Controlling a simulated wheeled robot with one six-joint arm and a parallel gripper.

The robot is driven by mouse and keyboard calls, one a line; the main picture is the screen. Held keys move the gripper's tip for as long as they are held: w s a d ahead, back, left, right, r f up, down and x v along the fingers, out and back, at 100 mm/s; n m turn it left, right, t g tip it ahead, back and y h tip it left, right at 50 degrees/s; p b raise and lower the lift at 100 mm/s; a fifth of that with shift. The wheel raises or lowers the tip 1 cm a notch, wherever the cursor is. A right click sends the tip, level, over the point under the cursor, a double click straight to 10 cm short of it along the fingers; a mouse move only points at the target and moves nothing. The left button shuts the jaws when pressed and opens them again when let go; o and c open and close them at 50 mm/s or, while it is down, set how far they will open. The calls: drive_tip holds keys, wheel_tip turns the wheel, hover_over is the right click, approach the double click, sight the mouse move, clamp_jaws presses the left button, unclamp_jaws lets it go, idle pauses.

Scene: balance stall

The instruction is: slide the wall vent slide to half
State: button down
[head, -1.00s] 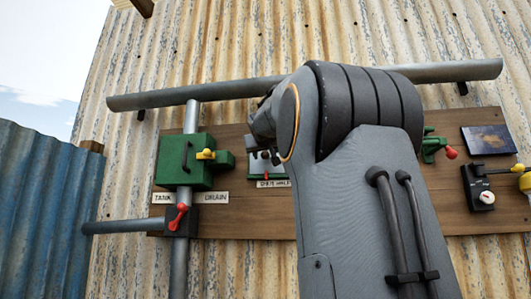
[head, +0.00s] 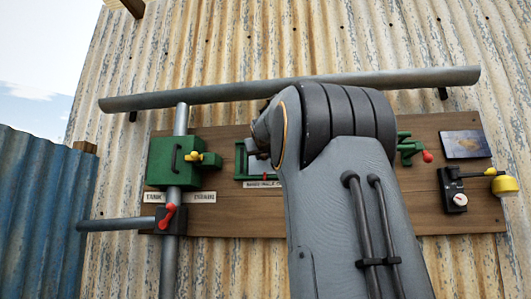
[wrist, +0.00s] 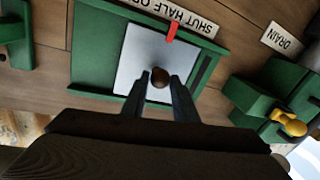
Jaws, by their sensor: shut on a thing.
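The wall vent slide is a pale square plate (wrist: 137,62) with a dark round knob (wrist: 160,80), set in a green frame (wrist: 93,45). My gripper (wrist: 160,78) is shut on the knob in the wrist view. A red pointer (wrist: 172,32) on the plate's edge lies beside the upside-down label (wrist: 180,14), close to the word HALF. A narrow dark gap shows between plate and frame on the right there. In the head view the green frame (head: 239,160) shows left of my arm, which hides the rest of the vent and my fingertips.
A green box with a yellow knob (head: 196,157) and a red-handled valve (head: 168,215) are left of the vent. A green lever with a red end (head: 410,150) and a black gauge unit (head: 455,190) are to the right. A grey pipe (head: 215,93) runs above.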

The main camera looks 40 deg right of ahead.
drive_tip(key=shift+s+d, duration=0.15)
drive_tip(key=shift+s, duration=0.05)
drive_tip(key=c, duration=1.4)
unclamp_jaws()
drive_tip(key=shift+s+d, duration=0.2)
drive_tip(key=shift+c, duration=0.2)
drive_tip(key=b+v, duration=0.4)
drive_tip(key=v, duration=0.4)
drive_tip(key=shift+w, duration=0.1)
